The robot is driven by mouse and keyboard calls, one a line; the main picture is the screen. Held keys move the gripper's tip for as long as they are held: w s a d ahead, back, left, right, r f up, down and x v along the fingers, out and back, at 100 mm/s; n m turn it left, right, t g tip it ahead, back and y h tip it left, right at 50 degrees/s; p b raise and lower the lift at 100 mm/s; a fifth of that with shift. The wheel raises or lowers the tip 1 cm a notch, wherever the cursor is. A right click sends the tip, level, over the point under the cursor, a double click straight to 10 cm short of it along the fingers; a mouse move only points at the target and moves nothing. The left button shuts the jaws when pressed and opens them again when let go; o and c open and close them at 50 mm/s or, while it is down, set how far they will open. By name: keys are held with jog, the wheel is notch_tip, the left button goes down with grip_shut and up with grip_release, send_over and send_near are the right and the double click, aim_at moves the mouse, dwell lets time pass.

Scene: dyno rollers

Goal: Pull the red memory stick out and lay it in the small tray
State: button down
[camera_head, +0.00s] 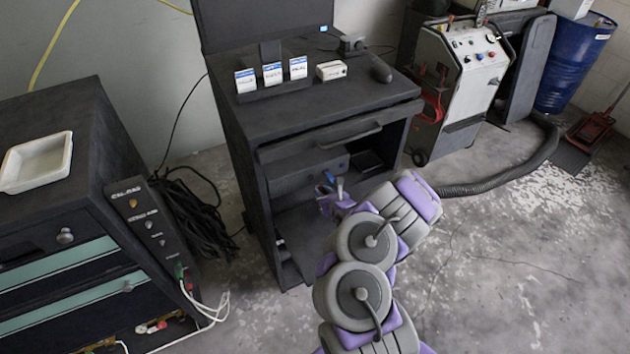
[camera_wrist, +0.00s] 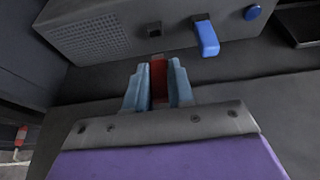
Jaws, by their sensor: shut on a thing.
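The red memory stick (camera_wrist: 158,82) stands between the two blue-grey fingers of my gripper (camera_wrist: 158,88) in the wrist view. The fingers are shut on it. A dark square socket (camera_wrist: 154,30) shows on the front of the grey computer box (camera_wrist: 105,30), beyond the stick. The stick looks apart from the socket, with a small gap. In the head view my gripper (camera_head: 336,190) is in front of the open cabinet, and the stick cannot be made out there. The small white tray (camera_head: 62,168) lies on top of the dark drawer cabinet at the left, well away from my gripper.
A blue stick (camera_wrist: 206,38) juts from the box, right of the socket, near a blue button (camera_wrist: 252,12). The dark computer cabinet (camera_head: 285,118) and drawer cabinet (camera_head: 70,120) have black cables (camera_head: 195,215) between them. Open floor lies at the right.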

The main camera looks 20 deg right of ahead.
jog(key=shift+s+p, duration=0.55)
dwell(0.4)
